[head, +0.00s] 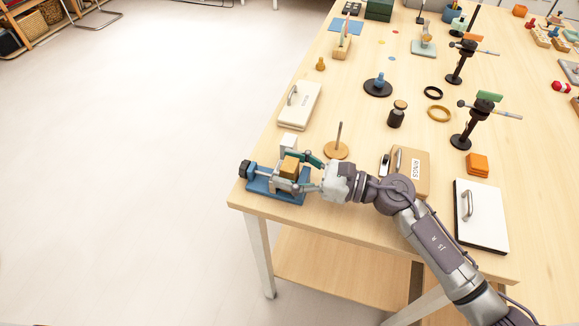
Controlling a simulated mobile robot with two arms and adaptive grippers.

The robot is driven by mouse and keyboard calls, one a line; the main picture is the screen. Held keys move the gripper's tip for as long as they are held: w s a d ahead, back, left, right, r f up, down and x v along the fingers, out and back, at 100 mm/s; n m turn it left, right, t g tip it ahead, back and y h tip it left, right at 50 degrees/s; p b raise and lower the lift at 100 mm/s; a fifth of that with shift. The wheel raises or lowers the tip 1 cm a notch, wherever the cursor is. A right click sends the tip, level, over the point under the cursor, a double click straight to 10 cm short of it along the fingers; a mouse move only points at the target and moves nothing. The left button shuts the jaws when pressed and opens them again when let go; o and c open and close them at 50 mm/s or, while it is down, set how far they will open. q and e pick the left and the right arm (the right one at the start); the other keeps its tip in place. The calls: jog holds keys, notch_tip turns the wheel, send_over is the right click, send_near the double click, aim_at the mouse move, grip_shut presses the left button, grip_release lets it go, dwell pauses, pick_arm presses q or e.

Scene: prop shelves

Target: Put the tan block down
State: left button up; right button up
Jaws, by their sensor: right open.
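The tan block (290,167) sits at the blue vise (262,184) near the table's front left corner. It appears to rest between the vise's grey jaws, though the fingers partly hide how it sits. My right gripper (297,173) reaches in from the right. It is open, with one finger on the far side of the block and one on the near side. Whether either finger touches the block is too small to tell. My left gripper is not in view.
A white block (288,142) stands just behind the vise. A wooden disc with a peg (336,150) is behind my right wrist. A white panel with a handle (300,104) lies further back. The table's left edge is close to the vise.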

jog(key=b+v, duration=0.4)
jog(key=v, duration=0.6)
jog(key=shift+s+d, duration=0.1)
jog(key=shift+d, duration=0.3)
jog(key=shift+s+d+r, duration=0.1)
jog(key=shift+s+d, duration=0.1)
jog(key=shift+d, duration=0.4)
